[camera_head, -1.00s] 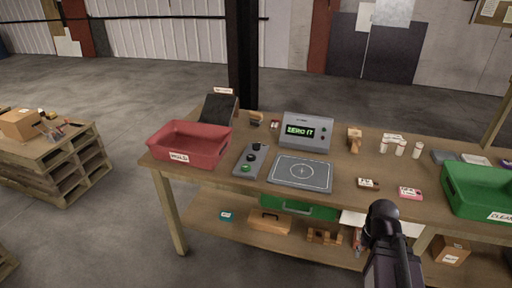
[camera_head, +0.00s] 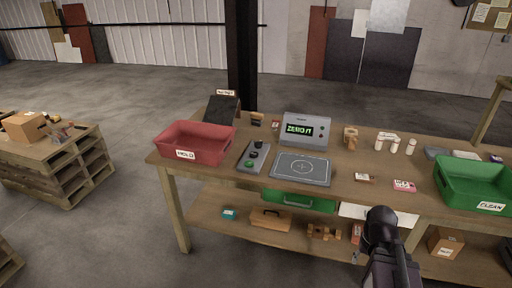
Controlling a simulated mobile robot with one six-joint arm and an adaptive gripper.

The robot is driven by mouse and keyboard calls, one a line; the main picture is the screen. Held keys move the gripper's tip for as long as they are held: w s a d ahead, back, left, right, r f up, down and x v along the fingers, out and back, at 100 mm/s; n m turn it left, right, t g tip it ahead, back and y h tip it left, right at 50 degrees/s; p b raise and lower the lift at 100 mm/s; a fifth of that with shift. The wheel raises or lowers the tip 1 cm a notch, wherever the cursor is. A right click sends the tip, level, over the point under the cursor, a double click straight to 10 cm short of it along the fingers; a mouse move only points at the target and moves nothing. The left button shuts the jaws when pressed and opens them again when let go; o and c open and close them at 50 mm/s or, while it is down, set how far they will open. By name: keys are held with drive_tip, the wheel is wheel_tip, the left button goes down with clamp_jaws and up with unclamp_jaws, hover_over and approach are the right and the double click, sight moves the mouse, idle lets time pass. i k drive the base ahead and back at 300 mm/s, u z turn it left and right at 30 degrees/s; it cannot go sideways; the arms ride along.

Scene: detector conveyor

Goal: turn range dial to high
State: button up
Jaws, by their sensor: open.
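A grey control box (camera_head: 244,159) lies on the workbench between the red bin and the flat grey plate. It carries dark knobs (camera_head: 258,144) and a green button (camera_head: 249,163). Which knob is the range dial, and its setting, are too small to tell. The grey detector unit (camera_head: 306,129) stands behind the plate, and its green display appears to read "ZERO IT". A dark part of my arm rises at the lower right, in front of the bench and apart from the control box. My gripper's fingers do not show.
A red bin (camera_head: 195,155) labelled HOLD stands left of the control box. A grey plate (camera_head: 301,180) with a circle mark lies to its right. A green bin (camera_head: 468,196) labelled CLEAN and small items occupy the bench's right side. A black column (camera_head: 241,55) stands behind.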

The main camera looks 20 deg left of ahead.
sight(258, 145)
drive_tip(key=k, duration=1.05)
drive_tip(key=u, duration=0.65)
drive_tip(key=i, duration=2.35)
drive_tip(key=z, duration=0.6)
